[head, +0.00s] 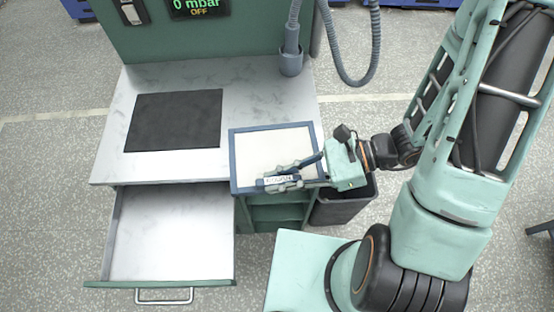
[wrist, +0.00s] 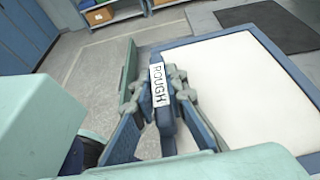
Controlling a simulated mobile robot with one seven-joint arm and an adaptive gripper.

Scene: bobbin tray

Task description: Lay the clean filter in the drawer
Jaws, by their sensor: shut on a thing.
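The filter is a flat white panel (head: 270,148) with a blue frame, and its white face looks clean. In the head view it lies roughly level at the front right corner of the worktop; I cannot tell if it touches the top. My gripper (head: 276,182) is shut on the near side of its frame, at a tab labelled ROUGH. In the wrist view the fingers (wrist: 157,82) close on this labelled part, with the white panel (wrist: 245,90) to the right. The drawer (head: 170,235) is pulled open at the front left and is empty, with a pale floor.
A black mat (head: 175,120) lies on the marbled worktop (head: 250,90). A grey hose with a nozzle (head: 291,60) stands at the back right. A display (head: 195,6) reads 0 mbar OFF. Open green shelves (head: 275,213) and a dark bin (head: 340,210) are below the filter.

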